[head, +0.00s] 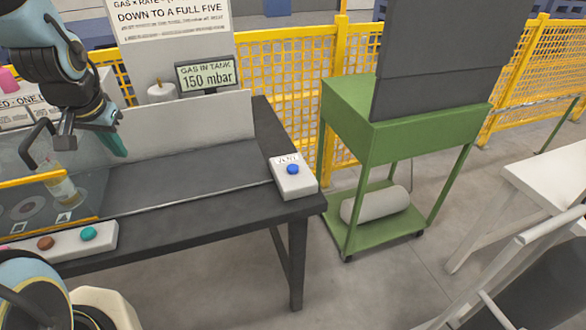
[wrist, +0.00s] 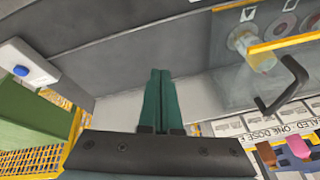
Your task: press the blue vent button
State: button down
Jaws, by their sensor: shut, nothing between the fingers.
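The blue vent button (head: 293,169) sits on top of a small white box (head: 295,184) at the right end of the dark table. In the wrist view the blue button (wrist: 21,71) and its white box (wrist: 38,62) show at the upper left. My gripper (head: 118,153) is at the left of the head view, above the table's left part and well apart from the button. Its green fingers (wrist: 160,75) are together in the wrist view, with nothing between them.
The dark table (head: 200,176) is clear between my gripper and the white box. A low grey panel (head: 190,128) runs along its back. A clear, yellow-edged guard (head: 50,200) and a box with a red button (head: 45,243) and a green button (head: 88,234) stand left. A display (head: 207,77) reads 150 mbar.

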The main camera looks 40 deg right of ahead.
jog(key=d+f+m+h, duration=0.3)
jog(key=d+m, duration=0.5)
jog(key=d, duration=1)
jog(key=m+g+h+b, duration=0.1)
jog(key=m+g+h, duration=0.1)
jog(key=m+h, duration=0.45)
send_over(290, 169)
notch_tip(290, 169, down, 2)
jog(key=shift+f+m+y, duration=0.1)
jog(key=shift+m+y, duration=0.65)
jog(key=shift+y, duration=0.2)
jog(key=shift+f, duration=0.1)
notch_tip(290, 169, down, 8)
jog(key=b, duration=0.7)
jog(key=shift+w+f, duration=0.1)
jog(key=shift+f, duration=0.15)
jog(key=shift+f+b, duration=0.15)
jog(key=shift+b, duration=0.15)
jog(key=shift+f+b, duration=0.25)
jog(key=shift+b, duration=0.05)
